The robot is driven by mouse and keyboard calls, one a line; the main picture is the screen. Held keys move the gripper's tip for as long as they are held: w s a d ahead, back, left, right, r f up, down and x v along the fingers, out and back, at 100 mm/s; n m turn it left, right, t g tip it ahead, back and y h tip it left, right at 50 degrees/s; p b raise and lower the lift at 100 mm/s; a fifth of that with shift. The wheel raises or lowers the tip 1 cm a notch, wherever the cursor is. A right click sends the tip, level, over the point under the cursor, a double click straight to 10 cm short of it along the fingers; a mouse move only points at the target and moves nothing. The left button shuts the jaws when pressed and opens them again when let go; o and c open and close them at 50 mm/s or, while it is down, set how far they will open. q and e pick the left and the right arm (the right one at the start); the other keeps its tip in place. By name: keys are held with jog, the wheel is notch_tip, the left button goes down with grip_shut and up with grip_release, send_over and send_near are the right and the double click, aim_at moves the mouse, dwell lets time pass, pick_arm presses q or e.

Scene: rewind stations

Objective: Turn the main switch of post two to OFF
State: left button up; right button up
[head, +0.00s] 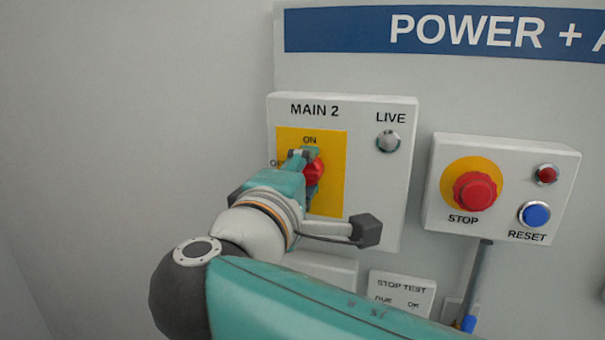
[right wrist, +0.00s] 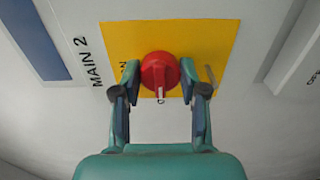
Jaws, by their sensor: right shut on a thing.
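The main switch of post two is a red rotary knob (head: 315,172) on a yellow plate (head: 331,192), in the white box (head: 371,215) marked MAIN 2. ON is printed above the knob; the label to its left is partly hidden. My right gripper (head: 309,174) is shut on the knob. In the right wrist view, its fingers (right wrist: 159,82) flank the red knob (right wrist: 160,68) on both sides. A white mark shows at the knob's lower edge there, beside a partly hidden letter. I cannot tell the knob's exact setting. My left gripper is not in view.
A pale grey LIVE lamp (head: 388,141) sits at the box's upper right. To the right, another box (head: 437,205) carries a red STOP button (head: 475,192), a small red lamp (head: 545,174) and a blue RESET button (head: 535,214). A STOP TEST plate (head: 403,290) is below.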

jog(key=shift+a+f, duration=0.2)
jog(key=shift+f, duration=0.1)
jog(key=o, duration=1.1)
jog(key=shift+o, duration=0.2)
jog(key=shift+s, duration=0.1)
jog(key=v, duration=0.7)
jog(key=shift+s+r, duration=0.3)
jog(key=shift+s, duration=0.1)
